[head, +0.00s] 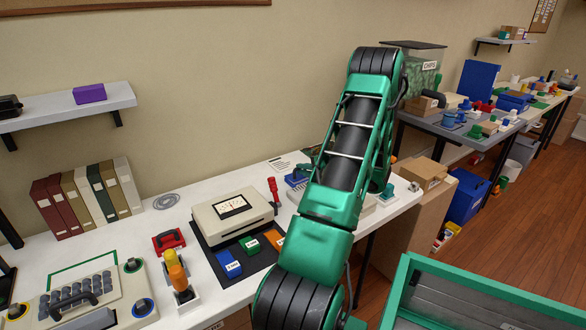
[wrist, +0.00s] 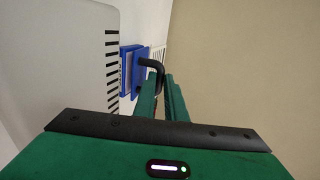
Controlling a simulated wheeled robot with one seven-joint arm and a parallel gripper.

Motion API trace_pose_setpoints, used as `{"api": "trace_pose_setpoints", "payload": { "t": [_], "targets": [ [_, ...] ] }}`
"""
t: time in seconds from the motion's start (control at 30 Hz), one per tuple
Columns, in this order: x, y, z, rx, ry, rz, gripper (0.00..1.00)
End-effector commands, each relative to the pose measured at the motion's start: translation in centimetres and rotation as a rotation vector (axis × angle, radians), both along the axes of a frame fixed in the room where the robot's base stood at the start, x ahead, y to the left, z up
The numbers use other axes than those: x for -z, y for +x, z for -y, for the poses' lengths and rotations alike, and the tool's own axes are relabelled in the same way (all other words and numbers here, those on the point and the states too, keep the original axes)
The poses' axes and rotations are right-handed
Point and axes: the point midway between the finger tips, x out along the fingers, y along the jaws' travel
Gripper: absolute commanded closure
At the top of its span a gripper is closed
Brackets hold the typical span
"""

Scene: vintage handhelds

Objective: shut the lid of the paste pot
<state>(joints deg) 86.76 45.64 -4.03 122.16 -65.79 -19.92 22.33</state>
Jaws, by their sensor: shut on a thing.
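The paste pot appears to be the small blue box (wrist: 126,72) in the wrist view. It also shows in the head view (head: 294,181), partly behind my arm. A blue panel that looks like its lid (wrist: 140,72) stands beside it, with a bent black handle (wrist: 152,64). My gripper (wrist: 160,80) is shut on this handle, whose lower end lies between the green fingers. The lid looks raised, but its exact angle is unclear. In the head view my arm hides the gripper and handle.
A beige meter box (head: 232,213) stands on a dark mat left of my arm, with small coloured boxes in front. A red-handled tool (head: 273,188) stands near the blue box. The wall is close behind. A pale slotted casing (wrist: 75,50) fills the wrist view's left.

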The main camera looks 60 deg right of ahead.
Motion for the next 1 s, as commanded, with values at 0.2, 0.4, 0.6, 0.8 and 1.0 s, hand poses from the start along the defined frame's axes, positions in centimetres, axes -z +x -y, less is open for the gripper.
{"api": "trace_pose_setpoints", "payload": {
  "t": [0.2,0.4,0.6,0.8,1.0],
  "targets": [
    [0.3,-0.9,0.5,0.010,-0.013,0.035,1.00],
    [0.4,-1.1,0.6,0.011,-0.018,0.042,1.00],
    [0.3,-1.1,0.6,0.011,-0.018,0.042,1.00],
    [0.3,-1.2,0.6,0.011,-0.018,0.042,0.71],
    [0.3,-1.3,0.8,0.015,-0.020,0.042,0.71]
  ]
}}
